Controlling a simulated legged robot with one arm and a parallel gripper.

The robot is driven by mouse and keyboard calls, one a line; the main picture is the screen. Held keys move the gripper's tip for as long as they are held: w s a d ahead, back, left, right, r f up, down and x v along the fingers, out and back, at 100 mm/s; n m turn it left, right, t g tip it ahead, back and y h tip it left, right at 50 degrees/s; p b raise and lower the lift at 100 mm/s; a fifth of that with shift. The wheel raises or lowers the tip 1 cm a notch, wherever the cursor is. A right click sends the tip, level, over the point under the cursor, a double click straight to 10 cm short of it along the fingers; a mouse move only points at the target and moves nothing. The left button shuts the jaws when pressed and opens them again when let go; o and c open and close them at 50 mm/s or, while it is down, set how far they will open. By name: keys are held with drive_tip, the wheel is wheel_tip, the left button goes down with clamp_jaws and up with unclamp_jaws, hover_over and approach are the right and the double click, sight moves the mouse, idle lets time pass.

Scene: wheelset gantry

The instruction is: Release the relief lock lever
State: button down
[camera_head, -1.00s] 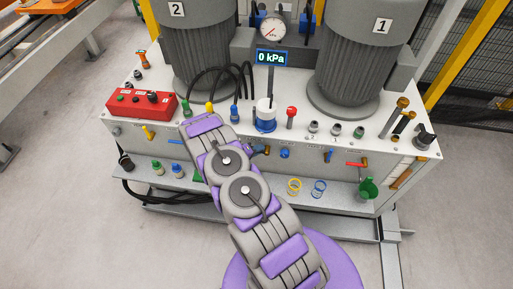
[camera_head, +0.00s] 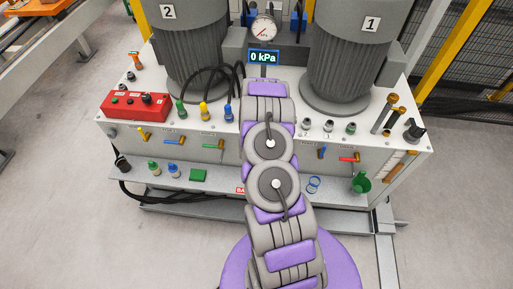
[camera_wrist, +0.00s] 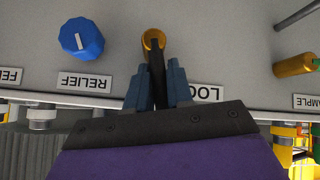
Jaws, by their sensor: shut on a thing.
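The lock lever (camera_wrist: 153,42) is in the wrist view, with a round brass end and a dark handle running down between my fingers. The label beside it reads "LOC", its end covered by a finger. My gripper (camera_wrist: 159,72) is shut on the dark handle, one blue-grey finger on each side. The blue relief knob (camera_wrist: 82,39) with a white mark stands to the left, apart from my fingers, above its "RELIEF" label (camera_wrist: 85,82). In the head view my arm hides the lever, the relief knob and my gripper.
In the wrist view another brass fitting (camera_wrist: 295,65) stands at the right, by a "SAMPLE" label. In the head view the display (camera_head: 263,57) reads 0 kPa under a gauge (camera_head: 263,29). A red control box (camera_head: 135,104) and several coloured valves line the bench.

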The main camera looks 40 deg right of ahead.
drive_tip(key=shift+s+d+f+m+t+y+b, duration=0.1)
drive_tip(key=shift+s+d+m+t+y+b, duration=0.15)
drive_tip(key=shift+s+m+t+y+b, duration=0.35)
drive_tip(key=shift+w, duration=0.1)
drive_tip(key=c, duration=1.5)
unclamp_jaws()
drive_tip(key=o, duration=0.4)
drive_tip(key=shift+w+d, duration=0.1)
drive_tip(key=shift+d, duration=0.1)
